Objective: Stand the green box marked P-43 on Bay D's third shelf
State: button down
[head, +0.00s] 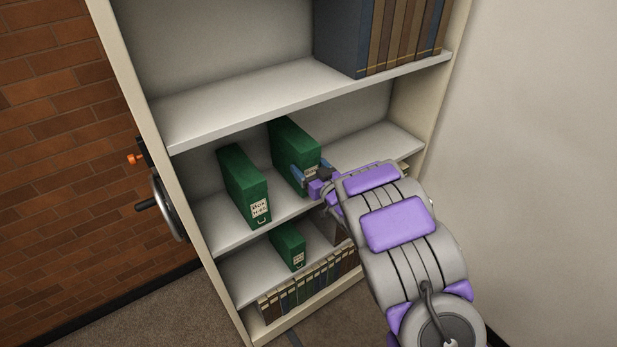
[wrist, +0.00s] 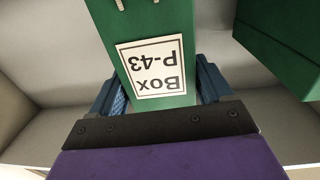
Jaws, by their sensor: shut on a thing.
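The green box marked P-43 (head: 291,148) is upright over the shelf board (head: 218,231) that also carries another green box. I cannot tell whether its base touches the board. In the wrist view, its label on the P-43 box (wrist: 153,68) reads upside down. My gripper (head: 313,176) is shut on the front end of this box, with one blue finger on each side; it also shows in the wrist view (wrist: 155,100). The gripper hides the box's lower front in the head view.
A second green box (head: 243,184) stands to the left on the same shelf, with a gap between. A smaller green box (head: 287,246) and a row of books (head: 305,287) are below. Blue and brown volumes (head: 375,40) stand above. A handwheel (head: 167,207) juts out from the left side panel.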

jog(key=f, duration=0.1)
jog(key=a+f+b, duration=0.1)
jog(key=f, duration=0.1)
jog(key=shift+w+a+f, duration=0.1)
jog(key=shift+a+f, duration=0.25)
jog(key=shift+a, duration=0.1)
jog(key=shift+d, duration=0.4)
jog(key=shift+c, duration=0.5)
grip_release()
jog(key=shift+d, duration=0.3)
jog(key=shift+o, duration=0.5)
jog(key=shift+a, duration=0.3)
jog(key=p+v, duration=0.2)
jog(key=v, duration=1)
